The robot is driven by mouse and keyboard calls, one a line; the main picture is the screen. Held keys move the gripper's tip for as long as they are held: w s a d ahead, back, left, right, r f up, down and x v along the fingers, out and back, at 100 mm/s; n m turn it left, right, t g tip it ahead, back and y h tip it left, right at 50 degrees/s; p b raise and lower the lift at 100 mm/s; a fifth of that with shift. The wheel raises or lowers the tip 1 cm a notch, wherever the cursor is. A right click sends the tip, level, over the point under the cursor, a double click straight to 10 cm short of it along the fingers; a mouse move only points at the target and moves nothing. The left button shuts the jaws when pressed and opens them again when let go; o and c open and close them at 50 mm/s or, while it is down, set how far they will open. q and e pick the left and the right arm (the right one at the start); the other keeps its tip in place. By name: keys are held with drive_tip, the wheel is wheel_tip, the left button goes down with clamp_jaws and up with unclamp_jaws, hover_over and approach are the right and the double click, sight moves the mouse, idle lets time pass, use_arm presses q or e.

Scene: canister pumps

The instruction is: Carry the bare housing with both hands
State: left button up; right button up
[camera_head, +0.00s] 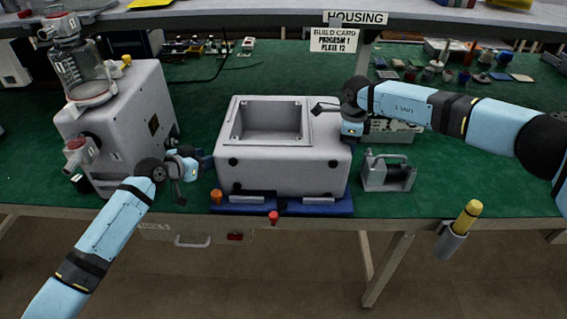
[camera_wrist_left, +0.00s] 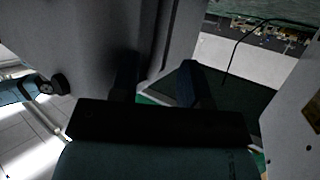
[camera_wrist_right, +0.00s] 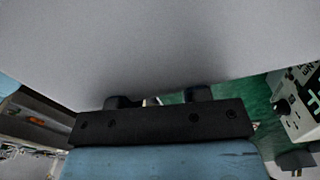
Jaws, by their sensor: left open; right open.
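The bare housing (camera_head: 290,165) is a grey box with an open rectangular cavity in its top, upright on a blue base (camera_head: 283,207) at the bench's middle. My left gripper (camera_head: 197,166) is open at the housing's left side; in the left wrist view its fingers (camera_wrist_left: 158,85) are beside the grey housing wall (camera_wrist_left: 70,40). My right gripper (camera_head: 332,112) is open at the housing's upper right edge. In the right wrist view the housing (camera_wrist_right: 160,45) fills the upper part, and it partly hides the fingers (camera_wrist_right: 160,98). Contact cannot be told.
A grey pump unit (camera_head: 115,115) with a glass canister (camera_head: 78,72) stands close left of my left gripper. A grey handled block (camera_head: 388,175) and a pale panel box (camera_head: 395,133) lie right of the housing. Green bench behind the housing is mostly clear.

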drive_tip(key=shift+r, duration=0.25)
use_arm(q)
drive_tip(key=v, duration=0.7)
use_arm(e)
wheel_tip(320, 180, up, 12)
drive_tip(key=shift+f, duration=0.25)
use_arm(q)
drive_tip(key=shift+a+f, duration=0.15)
drive_tip(key=shift+f, duration=0.05)
